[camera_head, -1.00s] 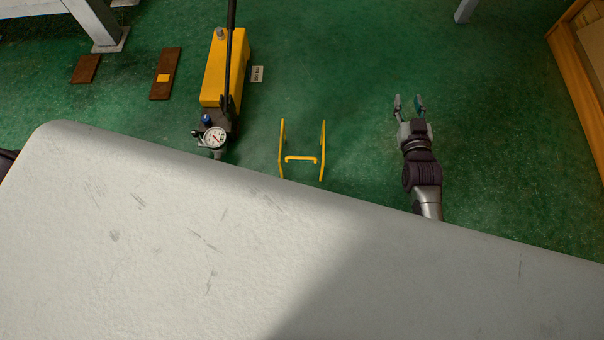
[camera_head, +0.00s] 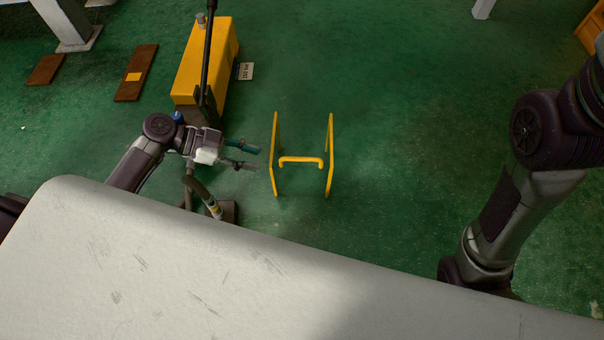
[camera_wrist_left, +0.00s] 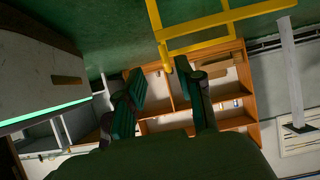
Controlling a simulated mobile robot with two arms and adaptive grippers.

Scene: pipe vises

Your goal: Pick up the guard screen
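The guard screen is a yellow frame (camera_head: 301,159) standing on the green floor, with two upright sides and a handle-like bar between them. In the left wrist view, its yellow bars (camera_wrist_left: 215,21) show at the top, beyond the fingers. My left gripper (camera_head: 257,158) is just left of the frame's left side, its fingers pointing toward it. The gripper is open and empty; its two fingers are apart in the wrist view (camera_wrist_left: 160,72). My right arm comes in at the right, but its gripper is hidden or out of view.
A yellow pump unit (camera_head: 205,60) with a dark lever stands behind and left of my left gripper. A large pale surface (camera_head: 150,270) fills the foreground. Brown plates (camera_head: 137,72) lie on the floor at back left. The floor right of the frame is clear.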

